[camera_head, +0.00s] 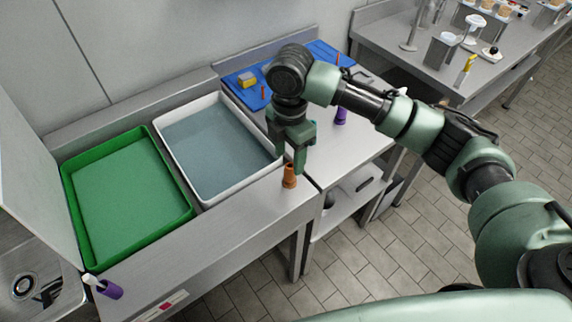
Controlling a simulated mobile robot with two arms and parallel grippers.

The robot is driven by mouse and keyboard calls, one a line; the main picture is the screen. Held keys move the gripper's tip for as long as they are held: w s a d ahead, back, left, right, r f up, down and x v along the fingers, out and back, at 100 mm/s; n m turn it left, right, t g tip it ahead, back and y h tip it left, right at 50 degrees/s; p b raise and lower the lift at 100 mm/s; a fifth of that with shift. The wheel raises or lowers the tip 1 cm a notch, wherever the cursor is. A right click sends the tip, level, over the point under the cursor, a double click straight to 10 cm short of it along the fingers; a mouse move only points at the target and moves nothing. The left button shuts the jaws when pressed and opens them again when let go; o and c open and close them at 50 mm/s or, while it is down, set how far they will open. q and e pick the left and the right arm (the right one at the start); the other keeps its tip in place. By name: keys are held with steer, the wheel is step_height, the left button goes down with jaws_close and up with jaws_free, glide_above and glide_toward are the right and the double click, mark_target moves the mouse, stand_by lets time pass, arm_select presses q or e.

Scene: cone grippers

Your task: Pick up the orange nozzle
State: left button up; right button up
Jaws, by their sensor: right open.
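The orange nozzle (289,176) stands upright on the steel counter, near its front right corner, just right of the white tray. My right gripper (290,162) points down directly over the nozzle, with its fingers around or just above the nozzle's top. The fingers are open. I cannot tell whether either finger touches the nozzle. My left gripper is out of view.
A white tray (276,172) of bluish water and a green tray (186,212) sit on the counter. Purple nozzles stand at the front left (110,289) and on the right-hand table (341,117). A blue board (246,98) lies behind. Tiled floor is open in front.

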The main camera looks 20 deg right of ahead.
mark_target(291, 174)
steer(key=shift+s+f, duration=0.1)
steer(key=shift+f, duration=0.4)
steer(key=shift+s+f, duration=0.2)
steer(key=shift+f, duration=0.1)
steer(key=f, duration=0.1)
steer(key=f+p, duration=0.1)
steer(key=f, duration=0.2)
steer(key=shift+w+d+f+p, duration=0.1)
steer(key=shift+d+f+p, duration=0.2)
steer(key=shift+p, duration=0.1)
steer(key=shift+f, duration=0.5)
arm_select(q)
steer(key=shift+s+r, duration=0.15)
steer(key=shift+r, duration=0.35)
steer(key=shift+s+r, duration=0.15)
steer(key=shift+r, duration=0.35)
arm_select(e)
jaws_close()
